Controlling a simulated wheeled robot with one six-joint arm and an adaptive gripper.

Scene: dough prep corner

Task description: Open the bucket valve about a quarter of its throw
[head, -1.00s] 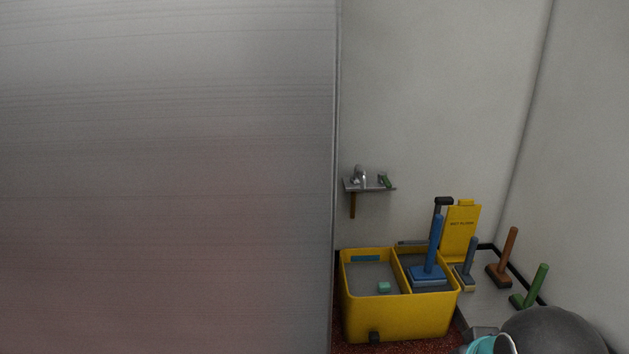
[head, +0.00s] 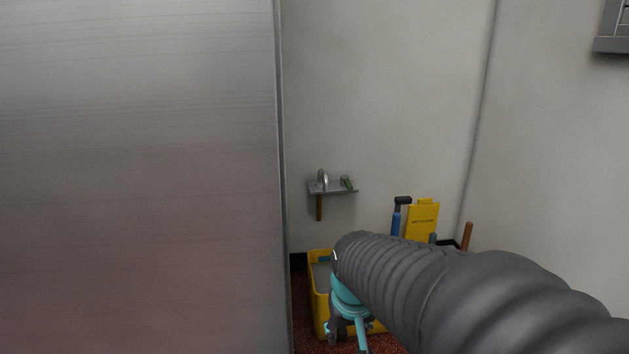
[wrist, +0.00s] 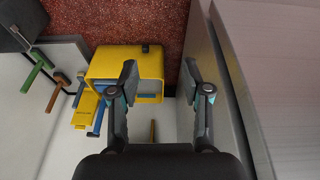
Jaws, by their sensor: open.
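The yellow two-part bucket (head: 318,300) stands on the red floor in the head view, mostly hidden behind my arm. In the wrist view the bucket (wrist: 125,62) appears upside down, left of and partly behind one finger. A small dark fitting (wrist: 145,47) on its outer edge looks like the valve; its setting is too small to tell. The valve is hidden in the head view now. My gripper (wrist: 160,82) is open and empty, its fingers wide apart and touching nothing visible. It also shows in the head view (head: 346,325), in front of the bucket.
A large metal panel (head: 140,180) fills the left side, close to the bucket. A small wall shelf (head: 332,188) holds a tap-like fitting.

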